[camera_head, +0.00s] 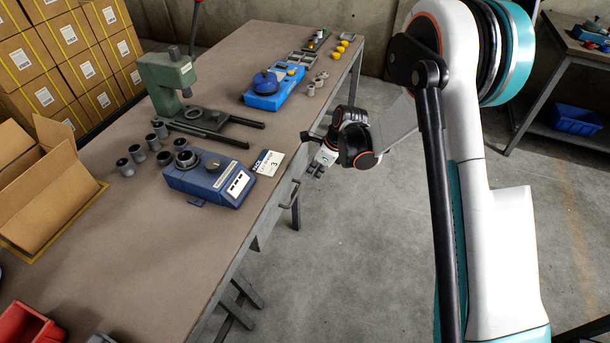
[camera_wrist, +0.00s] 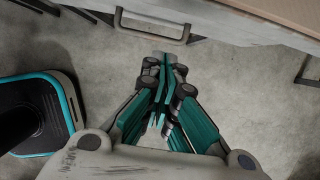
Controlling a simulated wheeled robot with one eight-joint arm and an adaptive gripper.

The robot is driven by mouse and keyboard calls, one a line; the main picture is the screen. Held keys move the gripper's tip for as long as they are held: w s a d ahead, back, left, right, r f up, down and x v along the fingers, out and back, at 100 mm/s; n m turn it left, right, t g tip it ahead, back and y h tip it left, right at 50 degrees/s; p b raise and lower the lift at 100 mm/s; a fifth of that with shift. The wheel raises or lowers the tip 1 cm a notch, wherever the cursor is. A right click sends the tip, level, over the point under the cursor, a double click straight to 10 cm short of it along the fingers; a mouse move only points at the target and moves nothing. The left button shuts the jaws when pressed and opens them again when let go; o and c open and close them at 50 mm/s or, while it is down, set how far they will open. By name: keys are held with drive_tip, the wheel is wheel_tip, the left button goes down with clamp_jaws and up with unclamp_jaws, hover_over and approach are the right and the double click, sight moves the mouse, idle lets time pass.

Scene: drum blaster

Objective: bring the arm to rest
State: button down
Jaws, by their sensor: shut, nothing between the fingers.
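My gripper (camera_head: 318,166) hangs in the air just off the right edge of the workbench (camera_head: 130,263), above the floor. In the wrist view my gripper (camera_wrist: 168,70) is shut, its teal fingers together with nothing between them. The fingertips point toward a metal drawer handle (camera_wrist: 150,28) on the bench front, and whether they touch it cannot be told. My arm is folded, with the forearm reaching left from the elbow to the gripper.
On the bench stand a blue device (camera_head: 209,178), a card (camera_head: 267,162), a green press (camera_head: 165,80), a blue unit with a round knob (camera_head: 266,88), grey cylinders and yellow balls. An open cardboard box (camera_head: 45,190) is at left. The concrete floor (camera_head: 360,260) right of the bench is clear.

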drive_tip(key=shift+p+v, duration=0.55)
drive_tip(key=shift+v, duration=1.65)
